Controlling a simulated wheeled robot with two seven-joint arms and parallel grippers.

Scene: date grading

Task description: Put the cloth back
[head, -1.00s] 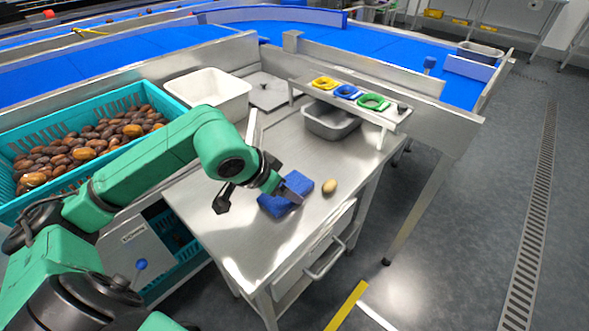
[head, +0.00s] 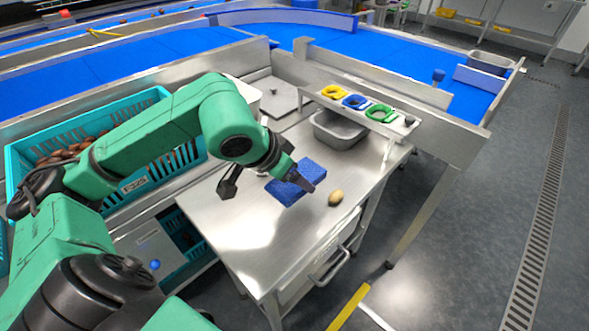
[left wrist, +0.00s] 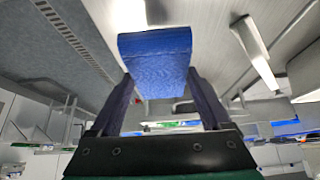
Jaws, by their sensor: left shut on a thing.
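The blue cloth (head: 313,170) is a thick folded pad over the steel table (head: 240,235). My left gripper (head: 300,178) is shut on it. In the left wrist view the cloth (left wrist: 155,62) sits between the two dark fingers of the gripper (left wrist: 160,88). In the head view it shows on both sides of the fingers. Whether its underside touches the table I cannot tell. My right gripper is not in view.
A brown date (head: 336,198) lies on the table right of the cloth. A grey tub (head: 340,133) stands under a shelf with yellow, blue and green rings (head: 379,113). A teal crate of dates (head: 17,165) and a white tub (head: 247,93) are partly hidden by my arm.

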